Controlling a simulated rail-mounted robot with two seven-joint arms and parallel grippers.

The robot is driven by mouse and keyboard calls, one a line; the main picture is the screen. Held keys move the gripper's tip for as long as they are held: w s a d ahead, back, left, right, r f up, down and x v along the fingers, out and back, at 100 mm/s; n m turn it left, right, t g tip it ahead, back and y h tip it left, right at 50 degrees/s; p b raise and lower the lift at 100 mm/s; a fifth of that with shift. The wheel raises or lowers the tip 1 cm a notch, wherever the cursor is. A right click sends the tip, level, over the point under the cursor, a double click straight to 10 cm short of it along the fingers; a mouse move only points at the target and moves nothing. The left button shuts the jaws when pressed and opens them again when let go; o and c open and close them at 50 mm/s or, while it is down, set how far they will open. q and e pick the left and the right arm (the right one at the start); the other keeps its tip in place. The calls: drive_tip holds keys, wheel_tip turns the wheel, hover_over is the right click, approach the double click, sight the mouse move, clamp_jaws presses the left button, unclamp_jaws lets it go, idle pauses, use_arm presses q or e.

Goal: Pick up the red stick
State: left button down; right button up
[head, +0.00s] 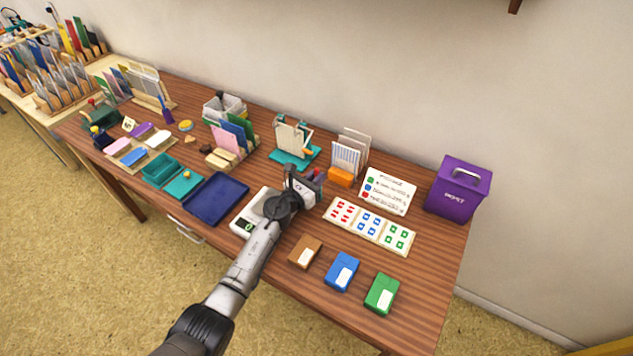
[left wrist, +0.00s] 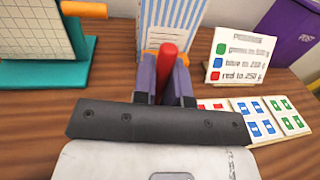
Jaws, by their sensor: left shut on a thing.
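The red stick (left wrist: 167,62) stands between the two purple-grey fingers of my left gripper (left wrist: 166,78) in the left wrist view. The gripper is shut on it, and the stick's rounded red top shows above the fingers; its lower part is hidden. In the head view my left gripper (head: 308,182) is over the middle of the table, just beyond the white scale, and a small red spot of the stick (head: 317,171) shows at the fingers. I cannot tell whether the stick's lower end touches anything. My right gripper is not in view.
A striped card holder with an orange block (head: 341,177) stands close behind the gripper. A purple box (head: 458,188) stands at the right end. Brown, blue and green boxes (head: 381,294) line the front.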

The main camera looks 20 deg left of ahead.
use_arm(q)
wheel_tip(320, 180, up, 10)
drive_tip(key=p, duration=0.7)
drive_tip(key=shift+p, duration=0.4)
